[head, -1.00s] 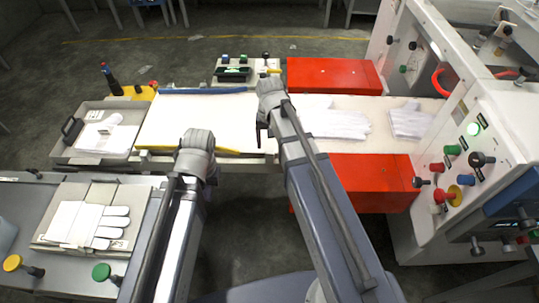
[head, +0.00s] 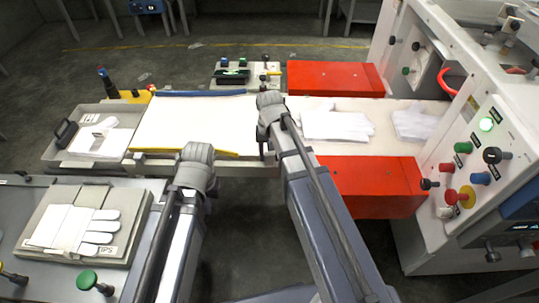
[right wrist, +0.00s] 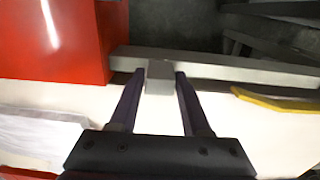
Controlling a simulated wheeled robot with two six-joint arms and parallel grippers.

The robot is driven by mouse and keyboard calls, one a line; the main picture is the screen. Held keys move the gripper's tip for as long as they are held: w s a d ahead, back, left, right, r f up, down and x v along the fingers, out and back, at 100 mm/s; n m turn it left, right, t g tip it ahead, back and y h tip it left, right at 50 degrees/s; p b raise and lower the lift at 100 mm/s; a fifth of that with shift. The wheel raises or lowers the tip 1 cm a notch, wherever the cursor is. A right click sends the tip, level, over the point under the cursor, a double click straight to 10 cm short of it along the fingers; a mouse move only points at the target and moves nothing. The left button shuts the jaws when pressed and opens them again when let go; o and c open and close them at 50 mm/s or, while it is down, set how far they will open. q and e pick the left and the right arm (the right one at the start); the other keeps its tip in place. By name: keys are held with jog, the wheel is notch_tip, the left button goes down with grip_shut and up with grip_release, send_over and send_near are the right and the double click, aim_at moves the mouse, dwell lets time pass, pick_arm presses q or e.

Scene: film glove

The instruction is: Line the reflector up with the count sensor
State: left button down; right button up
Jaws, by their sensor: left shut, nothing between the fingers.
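In the right wrist view a small grey block (right wrist: 160,78), possibly the reflector, sits at the pale belt's edge rail. My right gripper (right wrist: 160,92) has a finger on each side of it; whether they press on it I cannot tell. In the head view my right gripper (head: 266,148) points down at the belt's near edge, and its arm hides the block. My left gripper (head: 207,183) is shut and empty, low in front of the belt's near edge and mostly hidden by its wrist. I cannot pick out the count sensor for certain.
The white belt (head: 190,125) runs between two red covers (head: 335,77) (head: 370,185) to a machine panel (head: 475,185) with knobs and a green lamp. White gloves (head: 335,125) lie on it. A yellow strip (head: 185,152) edges it. A grey tray (head: 58,150) and a glove stand (head: 120,250) are left.

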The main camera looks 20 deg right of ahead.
grip_shut()
dwell(1.0)
